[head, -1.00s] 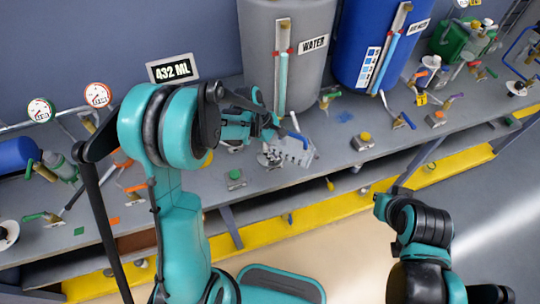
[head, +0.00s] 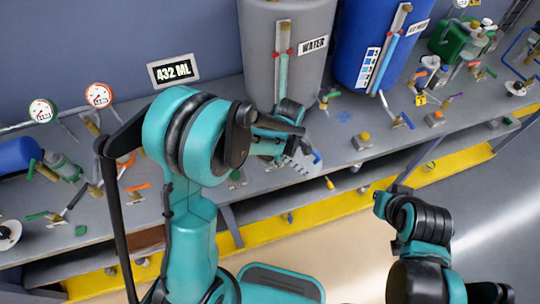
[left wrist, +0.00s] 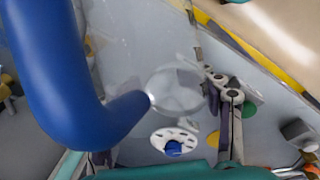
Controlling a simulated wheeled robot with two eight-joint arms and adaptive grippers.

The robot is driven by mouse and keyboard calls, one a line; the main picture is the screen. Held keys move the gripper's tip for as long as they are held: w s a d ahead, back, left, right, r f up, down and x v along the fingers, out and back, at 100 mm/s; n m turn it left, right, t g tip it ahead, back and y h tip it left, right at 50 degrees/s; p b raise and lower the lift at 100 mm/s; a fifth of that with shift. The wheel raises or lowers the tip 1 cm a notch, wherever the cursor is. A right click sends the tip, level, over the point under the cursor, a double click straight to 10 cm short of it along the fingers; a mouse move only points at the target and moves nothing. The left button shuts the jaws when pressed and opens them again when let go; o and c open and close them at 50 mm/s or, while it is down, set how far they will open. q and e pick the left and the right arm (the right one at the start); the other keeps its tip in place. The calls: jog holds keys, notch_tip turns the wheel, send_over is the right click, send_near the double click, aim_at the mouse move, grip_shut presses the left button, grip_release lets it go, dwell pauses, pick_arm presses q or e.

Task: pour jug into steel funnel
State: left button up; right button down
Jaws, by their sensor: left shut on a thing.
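The clear jug (head: 299,161) with a blue handle is held over the bench, in front of the grey tank, and looks tilted. My left gripper (head: 303,147) is shut on the jug; its fingers are partly hidden by my wrist. In the left wrist view the jug's blue handle (left wrist: 70,90) fills the left side. A white disc with a blue centre (left wrist: 174,141) lies below it. I cannot pick out the steel funnel for sure; my left arm covers part of the bench. My right arm's end (head: 388,203) is apart from the bench, and its jaw state is unclear.
A grey tank labelled WATER (head: 268,50) and a blue tank (head: 352,45) stand behind. A display (head: 173,70) reads 432 ML. Gauges (head: 42,111), valves and small knobs crowd the bench. The bench's yellow lower rail (head: 290,222) runs along its front.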

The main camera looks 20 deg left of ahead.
aim_at(303, 157)
pick_arm(q)
jog(key=shift+d+r+y, duration=0.3)
jog(key=shift+y, duration=0.3)
jog(key=shift+r+y, duration=0.2)
jog(key=shift+y, duration=0.3)
jog(key=y+b, duration=0.1)
jog(key=b, duration=0.1)
jog(key=f+t+y+b, duration=0.1)
jog(key=b, duration=0.1)
jog(key=shift+d+f+y, duration=0.2)
jog(key=shift+f+y, duration=0.05)
jog(key=shift+y, duration=0.05)
jog(key=d+y+b, duration=0.1)
jog(key=y+b, duration=0.1)
jog(key=d+t+y+b, duration=0.1)
jog(key=d+y+b, duration=0.1)
jog(key=b, duration=0.1)
jog(key=s+d+y+b, duration=0.1)
jog(key=y+b, duration=0.1)
jog(key=shift+d+r+m+t, duration=0.25)
jog(key=shift+r+m+t, duration=0.05)
jog(key=shift+m, duration=0.1)
jog(key=shift+s+d+r+y+b, duration=0.1)
jog(key=shift+d+r+y+b, duration=0.35)
jog(key=shift+r+y+b, duration=0.35)
jog(key=shift+f, duration=0.1)
